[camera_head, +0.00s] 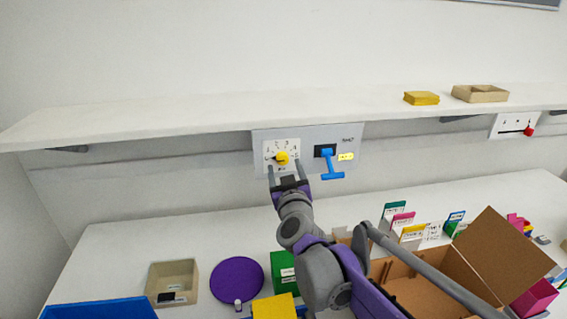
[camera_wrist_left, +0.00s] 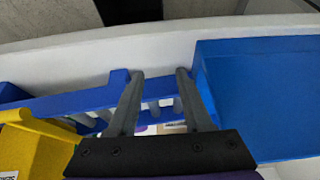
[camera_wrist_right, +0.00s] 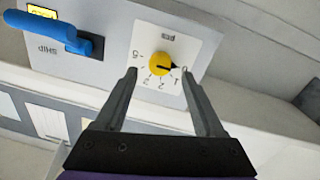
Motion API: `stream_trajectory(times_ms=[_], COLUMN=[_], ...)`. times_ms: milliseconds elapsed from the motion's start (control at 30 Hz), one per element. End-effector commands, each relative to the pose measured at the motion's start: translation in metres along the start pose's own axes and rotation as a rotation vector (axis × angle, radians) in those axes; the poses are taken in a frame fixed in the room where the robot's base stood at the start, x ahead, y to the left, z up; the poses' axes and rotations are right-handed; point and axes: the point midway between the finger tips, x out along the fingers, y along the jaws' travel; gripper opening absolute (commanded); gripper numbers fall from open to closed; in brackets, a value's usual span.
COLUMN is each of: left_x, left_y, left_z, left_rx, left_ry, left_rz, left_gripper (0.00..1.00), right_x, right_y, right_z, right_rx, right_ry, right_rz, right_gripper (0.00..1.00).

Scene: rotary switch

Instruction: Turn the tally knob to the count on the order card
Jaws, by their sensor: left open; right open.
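The round yellow tally knob (camera_head: 282,158) sits on a white numbered dial (camera_head: 269,147) on a grey wall panel under the shelf. In the right wrist view, the knob (camera_wrist_right: 160,64) has a black pointer turned toward the low-number end, near 0; the exact mark is hard to read. My right gripper (camera_head: 287,171) is open just in front of the dial, its fingers apart on either side of the knob, contact unclear. Cards with coloured tops (camera_head: 412,232) stand on the table, writing unreadable; I cannot tell which is the order card. My left gripper (camera_wrist_left: 160,75) is open beside blue bins.
A blue lever (camera_head: 330,165) projects from the panel right of the dial. The white shelf (camera_head: 180,117) overhangs it. An open cardboard box (camera_head: 505,255), a purple disc (camera_head: 236,279), a beige bin (camera_head: 172,281) and a blue bin (camera_head: 98,309) crowd the table's front.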

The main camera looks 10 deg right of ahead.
Motion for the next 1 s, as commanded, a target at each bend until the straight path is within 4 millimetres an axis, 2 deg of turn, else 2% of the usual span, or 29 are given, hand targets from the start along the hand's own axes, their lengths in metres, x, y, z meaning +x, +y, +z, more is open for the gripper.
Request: stream_trajectory(times_ms=[100,200,567,900,967,1000], left_x=[-0.002,-0.002,-0.002,-0.002,-0.002,-0.002], left_y=[0.0,0.0,0.0,0.0,0.0,0.0], left_z=[-0.001,-0.002,-0.002,-0.002,-0.002,-0.002], left_rx=[0.0,0.0,0.0,0.0,0.0,0.0], left_ry=[0.001,0.001,0.001,0.001,0.001,0.001], left_rz=[0.0,0.0,0.0,0.0,0.0,0.0], left_gripper=[0.5,0.5,0.5,0.5,0.5,0.5], right_x=[0.017,0.025,0.029,0.029,0.029,0.029], right_y=[0.0,0.0,0.0,0.0,0.0,0.0], right_z=[0.0,0.0,0.0,0.0,0.0,0.0], right_rx=[-0.001,0.0,-0.001,-0.001,-0.001,-0.001], right_ry=[0.0,-0.001,-0.001,0.0,0.0,0.0], right_rz=[0.0,0.0,-0.001,-0.001,-0.001,-0.001], right_gripper=[0.7,0.7,0.7,0.09,0.0,0.0])
